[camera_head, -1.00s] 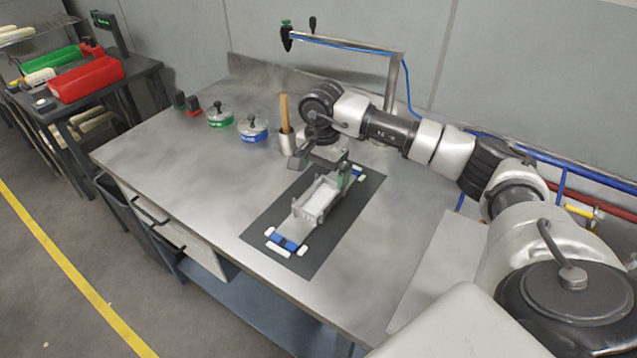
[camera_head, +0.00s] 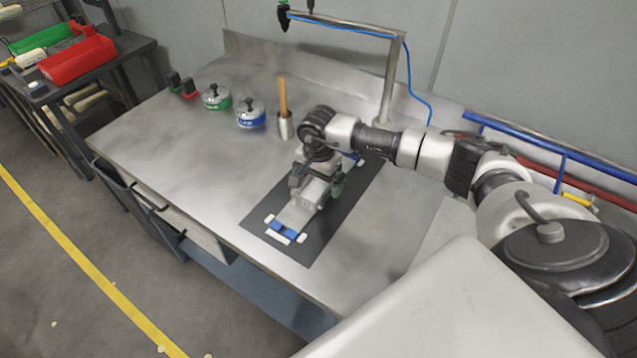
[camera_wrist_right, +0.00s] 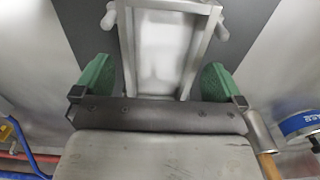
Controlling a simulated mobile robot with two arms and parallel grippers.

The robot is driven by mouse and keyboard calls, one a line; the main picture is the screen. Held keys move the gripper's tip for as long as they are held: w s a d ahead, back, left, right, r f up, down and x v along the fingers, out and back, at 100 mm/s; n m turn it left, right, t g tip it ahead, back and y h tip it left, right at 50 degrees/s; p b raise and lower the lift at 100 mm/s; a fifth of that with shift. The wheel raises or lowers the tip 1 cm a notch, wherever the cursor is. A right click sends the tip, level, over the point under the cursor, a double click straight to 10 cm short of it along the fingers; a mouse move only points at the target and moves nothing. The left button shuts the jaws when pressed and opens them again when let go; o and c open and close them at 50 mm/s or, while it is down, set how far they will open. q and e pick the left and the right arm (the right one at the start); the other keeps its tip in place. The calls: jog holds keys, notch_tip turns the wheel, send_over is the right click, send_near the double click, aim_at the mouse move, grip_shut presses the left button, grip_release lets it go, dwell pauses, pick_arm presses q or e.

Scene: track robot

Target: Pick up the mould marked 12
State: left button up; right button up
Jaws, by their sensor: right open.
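The grey mould (camera_wrist_right: 163,45) is a tray-like metal block with a pale inside and two peg handles at its far end in the wrist view. In the head view the mould (camera_head: 306,202) sits on the dark mat, largely covered by my right gripper (camera_head: 317,187). Its number cannot be read. My right gripper is open, with a green-padded finger on either side of the mould in the wrist view (camera_wrist_right: 157,85). I cannot tell whether the pads touch it. My left gripper is out of view.
The dark mat (camera_head: 350,218) carries blue-and-white end pieces (camera_head: 283,231). A metal post (camera_head: 390,85) rises behind my arm.

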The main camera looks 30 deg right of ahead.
jog(key=shift+f, duration=0.45)
jog(key=shift+c, duration=0.3)
jog(key=c, duration=1.2)
jog(key=shift+r, duration=0.1)
jog(key=shift+c, duration=0.7)
jog(key=shift+r, duration=0.1)
